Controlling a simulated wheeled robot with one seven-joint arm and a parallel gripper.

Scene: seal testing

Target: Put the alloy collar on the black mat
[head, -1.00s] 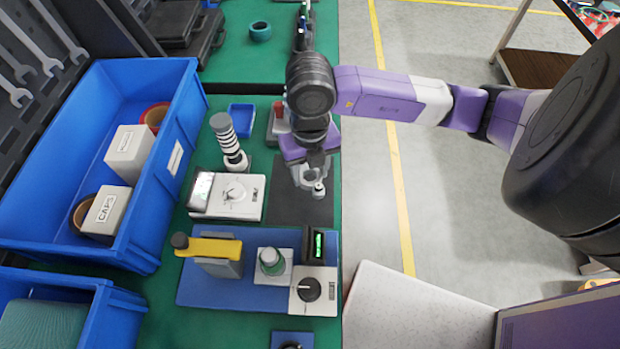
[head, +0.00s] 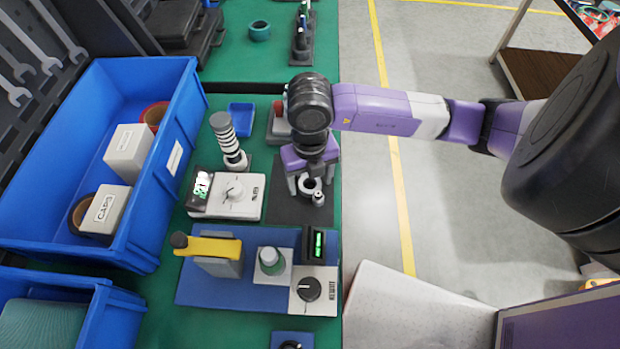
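The alloy collar (head: 308,187) is a small grey ring with a side knob, low over the black mat (head: 288,213) in the head view. It appears to rest on the mat, though the contact is partly hidden. My gripper (head: 309,181) points down over the mat, with its fingers spread to either side of the collar. The fingers look apart from the ring. The wrist hides the far part of the mat.
A white dial device (head: 228,205) with a striped post (head: 228,140) behind it stands left of the mat. A blue fixture board (head: 200,290) lies in front. A large blue bin (head: 85,245) is at the left. The table's right edge is close to the mat.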

